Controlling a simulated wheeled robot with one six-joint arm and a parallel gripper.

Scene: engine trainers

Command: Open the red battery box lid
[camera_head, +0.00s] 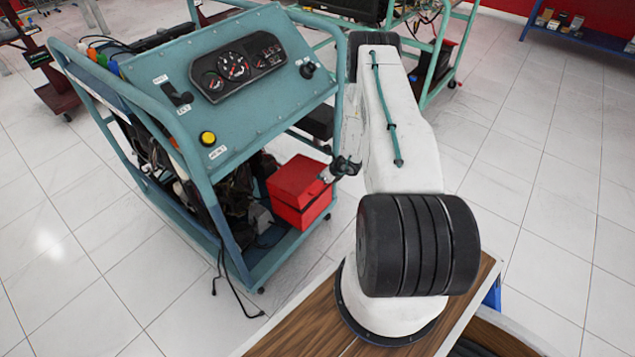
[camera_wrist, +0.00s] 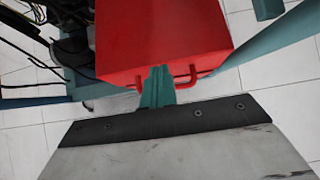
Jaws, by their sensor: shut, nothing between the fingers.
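The red battery box (camera_head: 298,203) sits on the lower right side of the teal engine trainer. Its red lid (camera_head: 299,176) appears closed in the head view. In the wrist view the red box (camera_wrist: 160,30) fills the upper middle, with a thin red handle (camera_wrist: 192,76) on its near edge. My gripper (camera_head: 328,176) is at the box's right side, by the lid's edge. In the wrist view my gripper's teal fingers (camera_wrist: 157,85) are together and empty. They cover the handle's middle; I cannot tell whether they touch it.
The teal trainer frame (camera_head: 235,235) surrounds the box, with a gauge panel (camera_head: 240,68) above it. Dark cables (camera_wrist: 45,60) hang left of the box in the wrist view. Open tiled floor (camera_head: 540,180) lies to the right. Another teal stand (camera_head: 440,75) is behind my arm.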

